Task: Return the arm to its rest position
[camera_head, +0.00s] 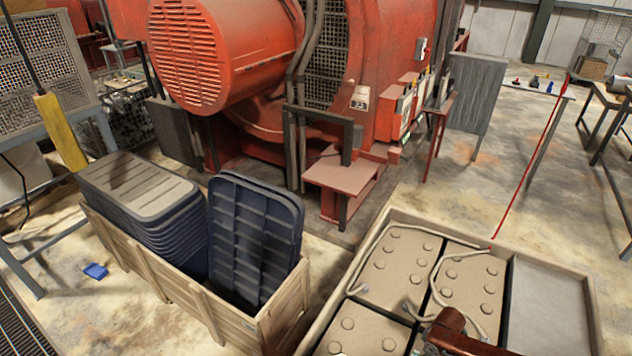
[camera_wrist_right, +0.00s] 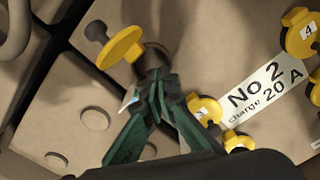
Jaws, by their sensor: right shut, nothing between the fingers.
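My right gripper (camera_wrist_right: 157,78) shows in the right wrist view. Its dark green fingers meet at the tips, with nothing seen between them. The tips are over a beige battery block (camera_wrist_right: 200,60), close to a yellow cap (camera_wrist_right: 121,48) with a dark knob. I cannot tell whether they touch it. The right gripper cannot be made out in the head view. My left gripper is in neither view.
A battery tray (camera_head: 592,310) holds beige blocks and pale cables (camera_head: 437,275). Yellow caps (camera_wrist_right: 298,32) and a "No 2 charge 20 A" label (camera_wrist_right: 262,90) lie near the fingers. A wooden crate (camera_head: 195,295) holds dark blue bins. A red engine (camera_head: 260,60) stands behind.

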